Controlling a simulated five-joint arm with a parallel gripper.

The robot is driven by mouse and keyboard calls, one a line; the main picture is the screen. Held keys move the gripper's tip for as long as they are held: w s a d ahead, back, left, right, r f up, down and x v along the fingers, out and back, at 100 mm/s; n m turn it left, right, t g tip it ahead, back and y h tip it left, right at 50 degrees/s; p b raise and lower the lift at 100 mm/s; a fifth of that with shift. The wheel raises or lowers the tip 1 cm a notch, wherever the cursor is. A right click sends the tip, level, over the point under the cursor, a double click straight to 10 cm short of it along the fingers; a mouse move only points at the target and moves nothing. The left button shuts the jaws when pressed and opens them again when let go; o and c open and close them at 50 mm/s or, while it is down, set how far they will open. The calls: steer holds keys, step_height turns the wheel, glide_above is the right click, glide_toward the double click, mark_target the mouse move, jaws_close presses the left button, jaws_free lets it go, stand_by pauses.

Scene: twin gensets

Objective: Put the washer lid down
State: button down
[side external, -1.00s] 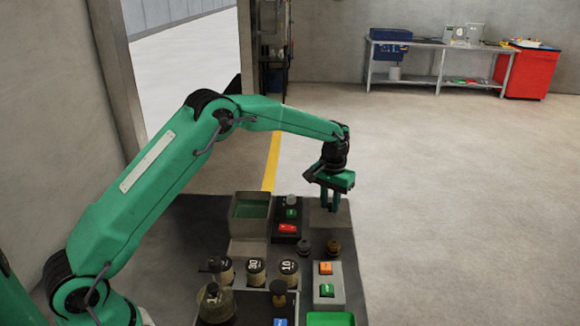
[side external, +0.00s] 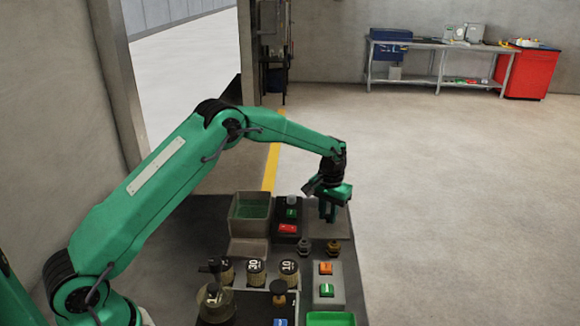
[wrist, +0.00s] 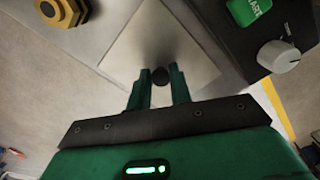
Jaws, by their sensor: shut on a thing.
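The washer lid (wrist: 178,50) is a flat, light grey square plate with a small black knob (wrist: 160,77) at its middle. It also shows in the side external view as a grey plate (side external: 342,226) at the far right of the bench. My gripper (wrist: 160,90) points down over it, its green fingers shut on the knob. In the side external view my gripper (side external: 327,217) hides part of the plate. The plate looks flat, at or just above the bench; I cannot tell whether it touches. The grey washer tank (side external: 250,232) stands open to the left, green inside.
A dark panel (side external: 288,240) with a knob, a green and a red button stands left of the lid. Two hex fittings, grey (side external: 304,248) and brass (side external: 333,248), stand in front. A button box (side external: 327,289) and several numbered canisters (side external: 256,272) are nearer the camera.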

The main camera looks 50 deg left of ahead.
mark_target(328, 217)
steer(key=shift+f, duration=0.1)
steer(key=c, duration=1.3)
jaws_free()
step_height(328, 217, up, 12)
steer(key=shift+r, duration=0.15)
